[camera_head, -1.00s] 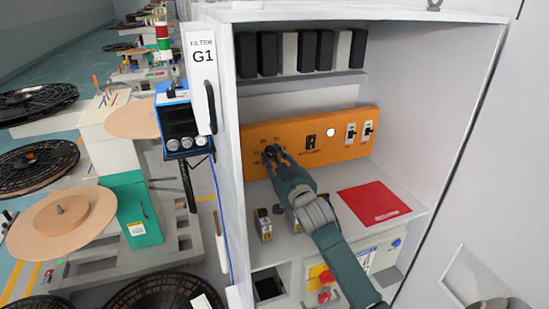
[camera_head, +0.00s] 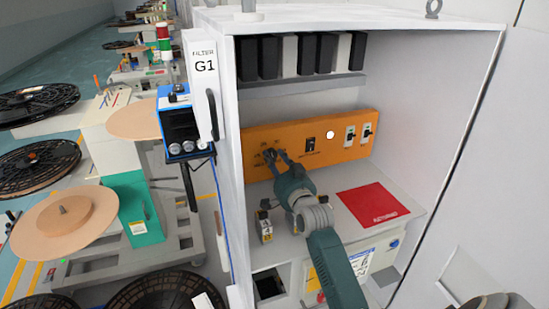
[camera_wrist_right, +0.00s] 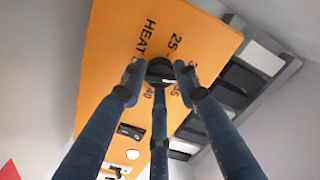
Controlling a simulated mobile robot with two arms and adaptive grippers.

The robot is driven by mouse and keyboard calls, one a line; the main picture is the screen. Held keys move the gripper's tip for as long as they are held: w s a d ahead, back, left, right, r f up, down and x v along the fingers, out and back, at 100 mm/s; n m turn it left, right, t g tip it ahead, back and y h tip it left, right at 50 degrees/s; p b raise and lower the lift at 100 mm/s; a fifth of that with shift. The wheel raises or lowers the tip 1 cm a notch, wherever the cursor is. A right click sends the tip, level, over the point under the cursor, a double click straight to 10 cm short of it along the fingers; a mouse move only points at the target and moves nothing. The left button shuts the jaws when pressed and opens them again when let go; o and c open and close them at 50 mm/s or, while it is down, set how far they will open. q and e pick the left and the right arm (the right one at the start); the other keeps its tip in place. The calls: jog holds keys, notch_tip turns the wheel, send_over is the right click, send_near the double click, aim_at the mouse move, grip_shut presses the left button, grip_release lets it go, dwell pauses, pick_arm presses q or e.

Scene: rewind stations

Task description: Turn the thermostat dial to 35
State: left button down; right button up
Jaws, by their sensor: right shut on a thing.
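The orange control panel (camera_head: 350,134) is on the back wall of the open cabinet. Its dark round thermostat dial (camera_wrist_right: 160,68) is at the left end of the panel, mostly covered by my fingers in the head view. My right gripper (camera_head: 274,156) reaches the dial from the front; in the wrist view its fingers (camera_wrist_right: 158,80) are closed around the dial's rim. Printed numbers 25, 40 and 45 and the word HEAT show around the dial. A small light mark shows at the dial's edge, but fingers hide part of the scale, so the setting cannot be read surely.
A black switch (camera_head: 311,144), a white round light and two white breakers (camera_head: 350,136) are right of the dial. A red sheet (camera_head: 372,207) lies on the shelf below. A small yellow-black block (camera_head: 264,226) stands left of my arm. The cabinet's left wall is close.

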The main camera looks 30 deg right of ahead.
jog(key=m, duration=0.1)
jog(key=m+p, duration=0.1)
jog(key=m, duration=0.2)
jog(key=shift+r+m, duration=0.25)
jog(key=shift+m, duration=0.05)
jog(key=shift+d+m+p, duration=0.1)
jog(key=shift+m+p, duration=0.7)
jog(key=shift+m, duration=1.2)
jog(key=o, duration=0.9)
jog(key=shift+o, duration=1.3)
jog(key=shift+f, duration=0.2)
jog(key=shift+s+f, duration=0.1)
jog(key=shift+s, duration=0.15)
jog(key=v, duration=1.1)
jog(key=shift+s, duration=0.25)
